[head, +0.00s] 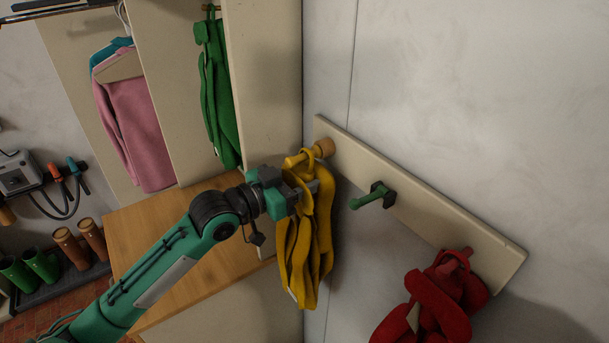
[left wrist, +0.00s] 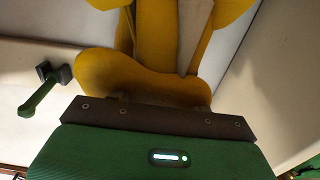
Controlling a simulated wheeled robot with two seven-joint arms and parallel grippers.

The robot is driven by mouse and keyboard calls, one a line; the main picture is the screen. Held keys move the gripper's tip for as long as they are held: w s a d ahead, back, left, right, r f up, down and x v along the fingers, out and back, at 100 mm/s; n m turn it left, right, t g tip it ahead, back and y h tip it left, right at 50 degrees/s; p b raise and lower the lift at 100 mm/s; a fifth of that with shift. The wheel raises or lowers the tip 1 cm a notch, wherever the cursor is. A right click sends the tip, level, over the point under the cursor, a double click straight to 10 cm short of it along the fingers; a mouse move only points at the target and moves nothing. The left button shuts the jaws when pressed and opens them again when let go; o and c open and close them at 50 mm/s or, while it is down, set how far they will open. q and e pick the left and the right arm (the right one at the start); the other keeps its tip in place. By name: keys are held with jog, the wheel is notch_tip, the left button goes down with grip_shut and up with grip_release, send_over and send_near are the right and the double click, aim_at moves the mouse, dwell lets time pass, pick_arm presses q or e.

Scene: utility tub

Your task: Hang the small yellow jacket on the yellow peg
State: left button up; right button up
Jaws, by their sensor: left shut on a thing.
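The yellow peg (head: 294,161) sticks out at the left end of the cream wall board. The small yellow jacket (head: 303,255) hangs just below it, close to the wall. A thin loop at its top appears to pass over the peg; the small overlap is hard to confirm. My left gripper (head: 304,191) is shut on the upper part of the jacket, just below the peg. In the left wrist view the jacket's collar (left wrist: 140,75) lies across the jaws, and the fingertips are hidden. My right gripper is not in view.
A green peg (head: 368,196) on the board (head: 485,245) is empty. A red garment (head: 440,300) hangs at the right. A cubby with wooden panels (head: 262,90) holds a green garment (head: 216,95) and a pink jacket (head: 133,120). A wooden bench (head: 150,235) is below.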

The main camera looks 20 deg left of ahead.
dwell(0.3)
pick_arm(q)
jog(key=o, duration=1.3)
jog(key=shift+s+a+f+b, duration=0.2)
jog(key=shift+s+a+b, duration=0.15)
jog(key=shift+s, duration=0.1)
jog(key=b+v, duration=0.5)
jog(key=v, duration=0.7)
jog(key=shift+s+a+r, duration=0.25)
jog(key=shift+s, duration=0.05)
